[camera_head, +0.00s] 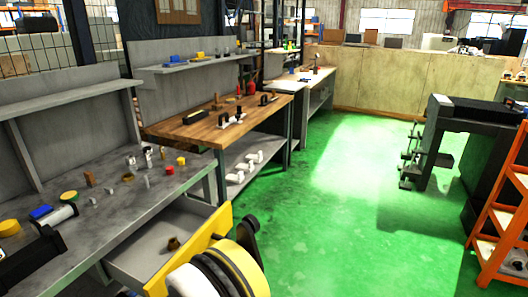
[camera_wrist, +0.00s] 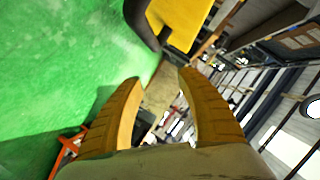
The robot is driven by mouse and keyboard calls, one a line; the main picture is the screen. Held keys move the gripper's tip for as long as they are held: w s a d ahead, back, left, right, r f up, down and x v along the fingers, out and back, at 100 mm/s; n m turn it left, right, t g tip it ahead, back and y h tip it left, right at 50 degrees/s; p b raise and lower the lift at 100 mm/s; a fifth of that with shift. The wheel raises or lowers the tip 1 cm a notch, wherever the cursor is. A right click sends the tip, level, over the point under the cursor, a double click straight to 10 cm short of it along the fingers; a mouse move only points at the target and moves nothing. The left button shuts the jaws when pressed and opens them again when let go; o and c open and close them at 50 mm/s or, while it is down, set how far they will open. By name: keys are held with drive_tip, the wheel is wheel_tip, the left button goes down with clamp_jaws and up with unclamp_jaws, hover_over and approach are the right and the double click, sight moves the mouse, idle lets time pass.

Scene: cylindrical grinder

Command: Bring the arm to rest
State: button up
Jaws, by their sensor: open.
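My gripper (camera_wrist: 158,78) shows in the wrist view with its two orange-yellow fingers apart and nothing between them. Beyond the fingertips are the green floor and a distant, tilted view of the workshop. In the head view, part of my arm shows at the bottom centre, in front of an open drawer (camera_head: 139,257) with a yellow front. My fingertips cannot be made out there.
The drawer holds a small brown part (camera_head: 173,243). It juts from a grey workbench (camera_head: 118,216) with several small parts on top. A wooden-topped bench (camera_head: 185,131) stands behind. A dark machine (camera_head: 455,130) and an orange rack (camera_head: 497,235) stand right. The green floor (camera_head: 320,215) between is clear.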

drive_tip(key=w+d+r+n+g+h, duration=0.1)
drive_tip(key=d+r+n+g, duration=0.3)
drive_tip(key=d+r, duration=1.3)
drive_tip(key=s+d+r+n+g, duration=0.1)
drive_tip(key=s+d+r, duration=0.2)
drive_tip(key=s+d, duration=0.3)
drive_tip(key=s+d+r+n+g, duration=0.1)
drive_tip(key=s+d+r+n, duration=0.2)
drive_tip(key=d, duration=0.5)
drive_tip(key=s+d+n+y, duration=0.1)
drive_tip(key=s+d, duration=0.2)
drive_tip(key=s, duration=0.6)
drive_tip(key=s+d+n+g+y, duration=0.1)
drive_tip(key=s+d, duration=0.3)
drive_tip(key=s, duration=0.6)
drive_tip(key=shift+s+d+r+n+y, duration=0.15)
drive_tip(key=shift+d+r+n+y, duration=0.2)
drive_tip(key=shift+n, duration=0.35)
